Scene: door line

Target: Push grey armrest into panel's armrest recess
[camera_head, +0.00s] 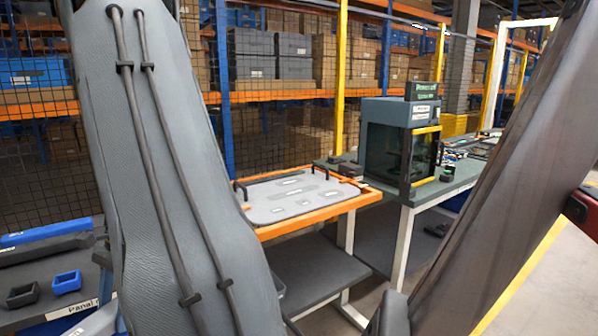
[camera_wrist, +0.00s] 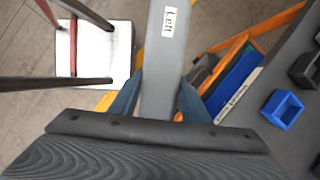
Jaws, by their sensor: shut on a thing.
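A long grey bar, which looks like the armrest (camera_wrist: 158,75), carries a white "Left" label in the wrist view. It runs from my gripper up past the top edge of that view. My gripper (camera_wrist: 152,98) is shut on it, with a blue finger on each side. The bar's far end is out of frame. I cannot identify the panel or its armrest recess in either view. My gripper and the armrest cannot be made out in the head view, where large grey and dark shapes close to the camera block much of the scene.
An orange-framed bench (camera_head: 318,212) carries a grey plate with black handles. A dark machine (camera_head: 398,150) stands on the table behind it. Small blue bin (camera_head: 67,282) and dark bin (camera_head: 22,295) sit at lower left. The wrist view shows a pale surface (camera_wrist: 118,45) with dark rods at left.

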